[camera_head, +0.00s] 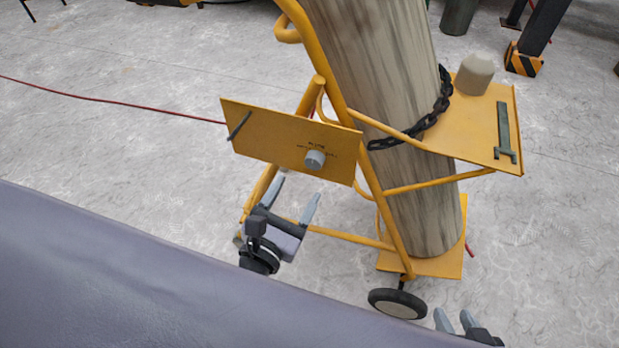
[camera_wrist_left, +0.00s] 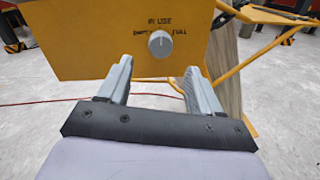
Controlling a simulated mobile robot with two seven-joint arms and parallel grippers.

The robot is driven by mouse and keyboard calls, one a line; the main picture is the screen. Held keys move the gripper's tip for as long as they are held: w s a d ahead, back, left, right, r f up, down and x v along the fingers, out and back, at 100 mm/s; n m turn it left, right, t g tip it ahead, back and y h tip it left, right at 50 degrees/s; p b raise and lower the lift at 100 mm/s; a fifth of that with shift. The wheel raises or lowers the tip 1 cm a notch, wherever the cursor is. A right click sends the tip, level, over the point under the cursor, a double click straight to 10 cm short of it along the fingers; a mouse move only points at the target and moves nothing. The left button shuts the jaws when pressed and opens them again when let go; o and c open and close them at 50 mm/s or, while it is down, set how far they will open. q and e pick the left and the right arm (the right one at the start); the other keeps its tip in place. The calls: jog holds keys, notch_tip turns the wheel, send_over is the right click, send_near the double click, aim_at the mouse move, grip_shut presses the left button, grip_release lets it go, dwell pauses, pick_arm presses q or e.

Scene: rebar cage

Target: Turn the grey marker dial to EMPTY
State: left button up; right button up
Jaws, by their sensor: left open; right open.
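The grey marker dial (camera_head: 314,159) is a small round knob on a yellow-orange panel (camera_head: 270,143) fixed to the cart. In the left wrist view the dial (camera_wrist_left: 160,43) sits under the words IN USE, with EMPTY to its left and FULL to its right; its pointer mark is too small to read surely. My left gripper (camera_head: 294,203) is open and empty, just below and in front of the panel, apart from the dial. In the left wrist view its fingers (camera_wrist_left: 157,80) straddle the space below the dial. My right gripper (camera_head: 457,320) is open at the bottom right edge, partly cut off.
A yellow hand cart (camera_head: 366,153) holds a large worn cylinder (camera_head: 385,75) with a black chain (camera_head: 425,122). A side shelf (camera_head: 470,130) carries a wrench (camera_head: 504,133) and a grey cap (camera_head: 475,73). A red hose (camera_head: 110,101) runs over the floor.

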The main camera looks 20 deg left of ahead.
aim_at(311, 166)
pick_arm(q)
jog(key=shift+w+d, duration=0.15)
jog(key=shift+w, duration=1.6)
jog(key=shift+w+d, duration=0.15)
jog(key=shift+w, duration=1.55)
jog(key=c, duration=1.1)
